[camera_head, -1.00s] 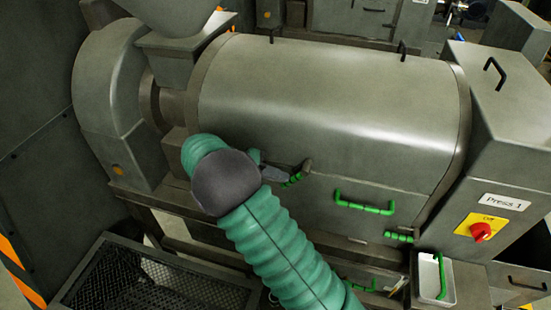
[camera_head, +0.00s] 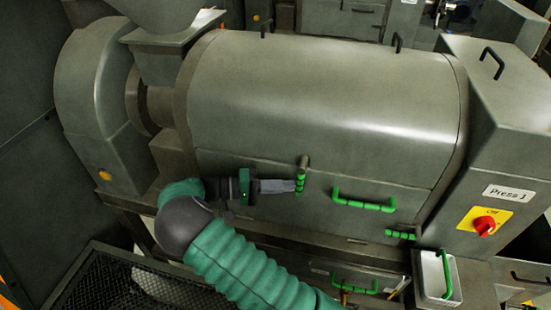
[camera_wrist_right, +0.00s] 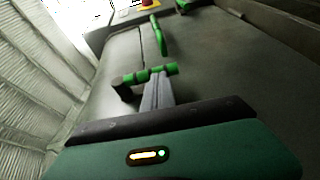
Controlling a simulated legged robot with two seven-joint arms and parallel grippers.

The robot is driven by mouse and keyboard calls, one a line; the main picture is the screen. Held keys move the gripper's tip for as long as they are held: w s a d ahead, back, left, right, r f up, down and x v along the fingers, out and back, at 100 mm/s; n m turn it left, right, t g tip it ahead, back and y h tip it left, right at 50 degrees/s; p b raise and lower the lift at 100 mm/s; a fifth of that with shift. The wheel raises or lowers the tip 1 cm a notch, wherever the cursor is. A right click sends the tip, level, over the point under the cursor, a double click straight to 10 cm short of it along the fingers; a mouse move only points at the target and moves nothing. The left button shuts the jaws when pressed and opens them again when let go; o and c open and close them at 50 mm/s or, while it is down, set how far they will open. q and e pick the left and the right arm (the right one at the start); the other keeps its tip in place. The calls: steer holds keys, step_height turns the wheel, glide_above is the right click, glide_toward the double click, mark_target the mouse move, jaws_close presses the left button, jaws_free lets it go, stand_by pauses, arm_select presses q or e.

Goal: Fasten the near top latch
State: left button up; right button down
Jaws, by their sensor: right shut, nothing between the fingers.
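The near top latch (camera_head: 300,184) is a short green ribbed handle on a dark pivot, on the front of the press's rounded cover. It hangs about straight down from its pivot. My right gripper (camera_head: 293,186) is shut and empty, coming from the left with its fingertips at the latch handle. In the right wrist view the closed fingers (camera_wrist_right: 158,92) reach the green latch handle (camera_wrist_right: 148,74); they look to be against it, but contact is hard to confirm. My left gripper is not in view.
A green bar handle (camera_head: 364,201) sits right of the latch, with a lower green latch (camera_head: 400,235) below it. A white tray (camera_head: 436,277) and a red knob (camera_head: 485,226) on a yellow plate are at right. A dark mesh bin (camera_head: 110,285) stands at lower left.

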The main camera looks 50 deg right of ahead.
steer(key=shift+s, duration=0.15)
stand_by(0.3)
steer(key=f+b+v, duration=0.1)
steer(key=b+v, duration=0.4)
steer(key=v, duration=0.7)
steer(key=shift+r, duration=0.4)
